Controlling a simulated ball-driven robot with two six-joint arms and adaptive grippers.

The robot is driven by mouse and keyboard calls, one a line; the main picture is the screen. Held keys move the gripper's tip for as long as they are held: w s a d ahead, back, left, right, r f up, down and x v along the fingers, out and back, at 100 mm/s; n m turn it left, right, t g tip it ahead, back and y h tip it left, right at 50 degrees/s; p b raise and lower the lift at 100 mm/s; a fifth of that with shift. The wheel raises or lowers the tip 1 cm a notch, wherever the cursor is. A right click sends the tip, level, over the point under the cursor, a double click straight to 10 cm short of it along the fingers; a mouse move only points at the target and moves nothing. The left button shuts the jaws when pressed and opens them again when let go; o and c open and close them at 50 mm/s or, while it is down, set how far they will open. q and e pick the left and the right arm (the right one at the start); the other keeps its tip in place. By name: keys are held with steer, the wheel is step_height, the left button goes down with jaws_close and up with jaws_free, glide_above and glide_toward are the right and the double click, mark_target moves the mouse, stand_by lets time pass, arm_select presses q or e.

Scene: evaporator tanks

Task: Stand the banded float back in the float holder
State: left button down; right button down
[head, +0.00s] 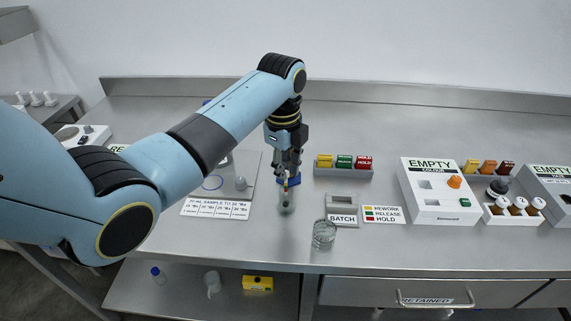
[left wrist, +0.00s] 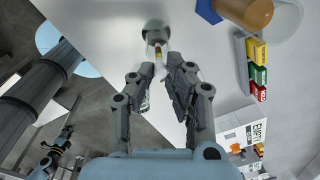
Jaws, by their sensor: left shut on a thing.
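My left gripper (head: 286,176) points down over the middle of the bench and is shut on the banded float (head: 287,195). The float hangs below the fingertips, with a greyish lower end close above or at the bench; I cannot tell if it touches. In the left wrist view the float's yellow and red bands (left wrist: 158,53) show just beyond the left fingertips (left wrist: 161,68). A clear, round, open vessel (head: 323,235) stands near the front edge, right of the float and apart from it. I cannot tell for sure which thing is the float holder. My right gripper (left wrist: 58,147) seems to show small and dark at lower left of the wrist view.
Behind right stands a rack of coloured blocks (head: 343,170). A batch tag (head: 342,219) and white EMPTY box (head: 436,190) are to the right.

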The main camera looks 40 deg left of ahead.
arm_select(q)
steer(key=c, duration=1.2)
jaws_free()
steer(key=shift+c, duration=0.2)
arm_select(e)
steer(key=shift+d, duration=0.1)
steer(key=shift+w+d, duration=0.1)
arm_select(q)
steer(key=shift+r, duration=0.15)
step_height(320, 180, up, 12)
steer(key=shift+s, duration=0.35)
steer(key=shift+s+f, duration=0.1)
steer(key=shift+f, duration=0.15)
